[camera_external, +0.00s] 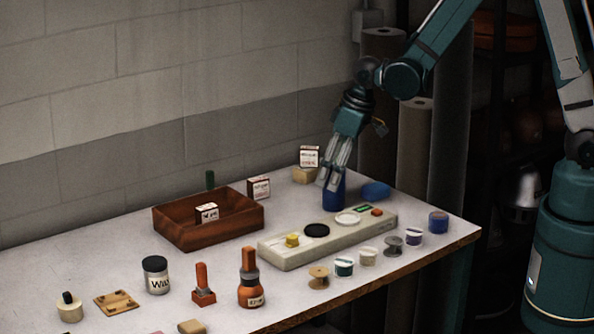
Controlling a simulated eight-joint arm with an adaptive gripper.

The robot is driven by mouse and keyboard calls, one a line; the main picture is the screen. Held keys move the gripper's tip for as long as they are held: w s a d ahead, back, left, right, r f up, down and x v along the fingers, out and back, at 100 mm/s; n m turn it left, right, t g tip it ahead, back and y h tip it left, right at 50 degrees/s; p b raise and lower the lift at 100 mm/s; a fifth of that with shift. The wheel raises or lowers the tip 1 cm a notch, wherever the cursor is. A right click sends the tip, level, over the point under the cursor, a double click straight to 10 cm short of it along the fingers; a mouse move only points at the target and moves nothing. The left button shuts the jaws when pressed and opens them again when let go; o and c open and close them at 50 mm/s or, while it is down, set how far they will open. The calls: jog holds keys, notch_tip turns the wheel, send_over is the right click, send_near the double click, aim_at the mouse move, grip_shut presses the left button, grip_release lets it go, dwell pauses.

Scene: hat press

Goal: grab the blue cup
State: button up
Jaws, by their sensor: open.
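The blue cup (333,194) stands upright near the back right of the table, behind the pale control panel. My gripper (330,182) is open and points down at the cup, with its fingers over the cup's upper part. The fingers hide part of the rim. I cannot tell whether they touch the cup or whether one is inside it.
A blue rounded object (376,190) lies close to the cup's right. The pale panel (290,259) is in front of it. A small box on a wooden block (305,175) stands behind left. A brown wooden tray (180,238) is further left.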

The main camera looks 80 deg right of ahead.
jog(key=shift+f, duration=0.1)
jog(key=shift+b+x, duration=0.3)
jog(key=shift+x, duration=2.2)
jog(key=shift+d, duration=0.1)
jog(key=c, duration=1)
